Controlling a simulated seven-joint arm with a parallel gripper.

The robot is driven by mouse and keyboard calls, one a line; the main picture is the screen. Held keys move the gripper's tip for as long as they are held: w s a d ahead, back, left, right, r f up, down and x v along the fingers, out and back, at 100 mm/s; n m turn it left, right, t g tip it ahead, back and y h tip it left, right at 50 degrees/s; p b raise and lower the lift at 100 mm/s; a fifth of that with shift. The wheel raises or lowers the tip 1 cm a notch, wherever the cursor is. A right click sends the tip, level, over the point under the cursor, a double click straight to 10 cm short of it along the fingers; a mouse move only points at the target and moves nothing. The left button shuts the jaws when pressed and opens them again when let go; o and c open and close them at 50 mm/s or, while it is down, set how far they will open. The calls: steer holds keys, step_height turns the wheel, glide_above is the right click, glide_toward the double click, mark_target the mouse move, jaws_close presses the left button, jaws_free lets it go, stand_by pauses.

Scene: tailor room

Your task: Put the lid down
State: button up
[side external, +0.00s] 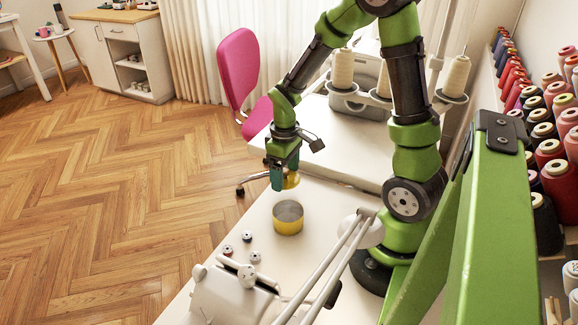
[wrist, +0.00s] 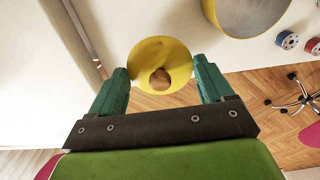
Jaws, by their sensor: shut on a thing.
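My gripper (side external: 283,178) is shut on the yellow lid (side external: 292,181) and holds it in the air above the white table. In the wrist view the lid (wrist: 150,52) is a yellow disc with a round brown knob or hole at its middle, between the two teal fingers. The yellow round container (side external: 287,218) stands open on the table, below and a little in front of the lid in the side view. Its grey inside shows. In the wrist view the container (wrist: 214,20) is at the top right, apart from the lid.
Several small spools (side external: 247,236) lie on the white table (side external: 262,205) left of the container. A white sewing machine (side external: 235,292) stands at the near end. A pink chair (side external: 238,68) is behind the table. Bare tabletop surrounds the container's right side.

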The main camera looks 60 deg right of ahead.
mark_target(285, 175)
steer(key=shift+f, duration=1.55)
steer(key=shift+f, duration=0.1)
steer(key=o, duration=0.9)
step_height(285, 175, up, 12)
steer(key=shift+f, duration=0.1)
steer(key=s+a+r+m+t, duration=0.1)
steer(key=s+a+r+t, duration=0.1)
steer(key=a+r, duration=0.2)
steer(key=s+a+r+m+t+y, duration=0.1)
steer(key=s+a+r+t, duration=0.1)
steer(key=a+r, duration=0.2)
steer(key=s+a+r+m+t+y, duration=0.1)
steer(key=s+a+r+m+t, duration=0.1)
steer(key=a+r+t, duration=0.1)
steer(key=shift+a+r, duration=0.2)
steer(key=shift+a, duration=0.25)
steer(key=shift+a+r, duration=0.2)
steer(key=shift+a, duration=0.25)
